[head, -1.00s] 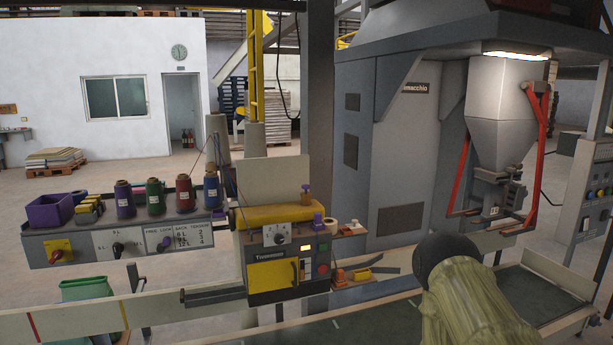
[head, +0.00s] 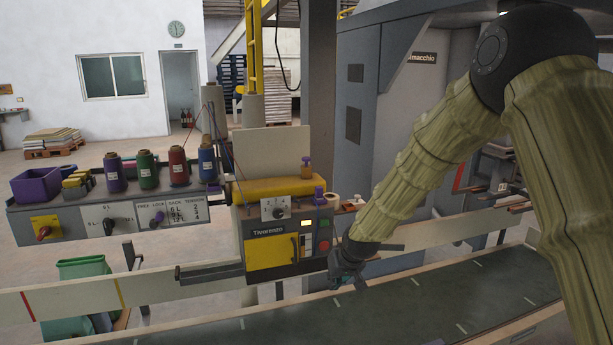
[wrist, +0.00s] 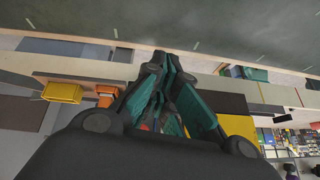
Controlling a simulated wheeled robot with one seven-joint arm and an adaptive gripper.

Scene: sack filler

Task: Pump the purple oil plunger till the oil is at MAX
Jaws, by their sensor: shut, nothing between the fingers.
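The yellow-and-grey sewing machine (head: 272,245) stands behind the conveyor. No oil level or MAX mark can be read. My gripper (head: 347,280) is shut and empty, low in front of the machine's right lower side, below and right of the purple piece and apart from it. In the wrist view its closed teal fingers (wrist: 160,72) show; I cannot make out the plunger there.
A control panel (head: 110,222) with thread cones, a purple bin (head: 37,184) and knobs is left of the machine. The conveyor belt (head: 400,310) runs in front.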

